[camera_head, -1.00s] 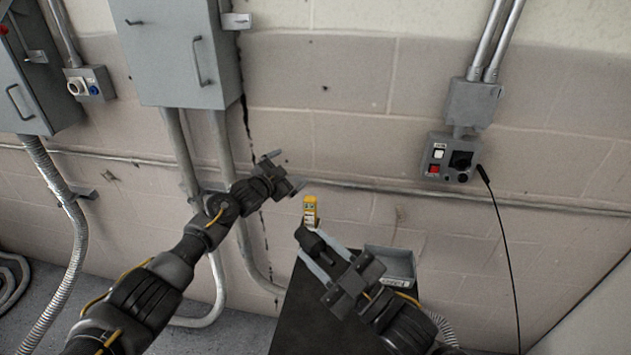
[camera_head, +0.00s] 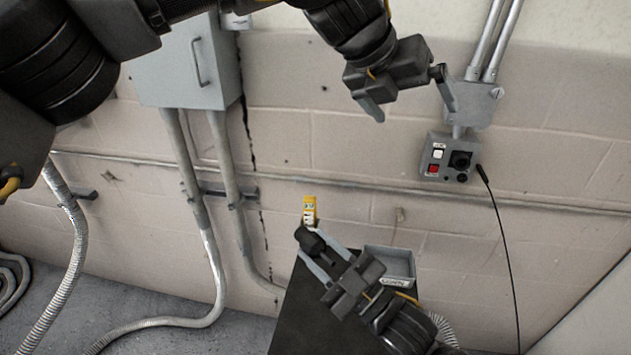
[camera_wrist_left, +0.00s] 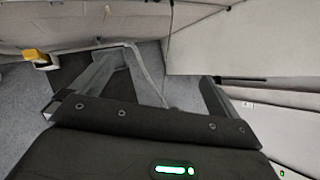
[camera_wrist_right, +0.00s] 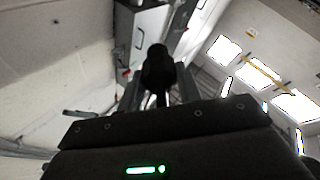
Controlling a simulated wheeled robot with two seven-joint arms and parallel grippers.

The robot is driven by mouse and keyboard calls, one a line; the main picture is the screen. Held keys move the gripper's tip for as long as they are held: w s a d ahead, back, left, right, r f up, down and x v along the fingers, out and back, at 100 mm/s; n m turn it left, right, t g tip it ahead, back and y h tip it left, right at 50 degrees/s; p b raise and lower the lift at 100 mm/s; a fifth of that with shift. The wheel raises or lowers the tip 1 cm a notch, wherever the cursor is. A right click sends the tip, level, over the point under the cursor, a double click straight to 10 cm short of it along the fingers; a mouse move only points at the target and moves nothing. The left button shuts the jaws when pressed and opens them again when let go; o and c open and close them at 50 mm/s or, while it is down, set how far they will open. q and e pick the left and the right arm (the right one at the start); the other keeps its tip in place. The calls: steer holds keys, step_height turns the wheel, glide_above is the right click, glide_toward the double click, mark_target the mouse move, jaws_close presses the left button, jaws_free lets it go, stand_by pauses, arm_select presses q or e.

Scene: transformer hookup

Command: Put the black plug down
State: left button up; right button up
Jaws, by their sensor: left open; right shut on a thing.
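The black plug (camera_head: 309,240) is held up in my right gripper (camera_head: 319,257), just above the far end of the dark stand (camera_head: 305,320) in the head view. It also shows in the right wrist view (camera_wrist_right: 157,68), upright between the fingers. The right gripper is shut on it. My left gripper (camera_head: 408,99) is open and empty, high up in front of the wall, left of the grey control box (camera_head: 436,154). The left wrist view shows its two fingers wide apart with nothing between them.
A small grey labelled tray (camera_head: 396,268) sits at the stand's right. A yellow labelled item (camera_head: 310,210) shows just behind the plug. A grey cabinet (camera_head: 175,75) and conduits (camera_head: 205,240) line the left wall.

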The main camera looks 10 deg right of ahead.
arm_select(q)
steer(key=s+a+f+m+y, duration=0.3)
steer(key=a+f+y, duration=0.45)
steer(key=a, duration=0.45)
arm_select(e)
steer(key=shift+s+r, duration=0.1)
steer(key=shift+s, duration=0.05)
steer(key=shift+w, duration=0.3)
arm_select(q)
steer(key=m+g, duration=0.1)
steer(key=g, duration=0.2)
glide_above(315, 239)
steer(key=f, duration=0.2)
arm_select(e)
steer(key=shift+a, duration=0.1)
steer(key=shift+s, duration=0.15)
arm_select(q)
steer(key=shift+m+y, duration=0.3)
steer(key=shift+y, duration=0.05)
step_height(315, 239, down, 12)
steer(key=shift+r, duration=0.15)
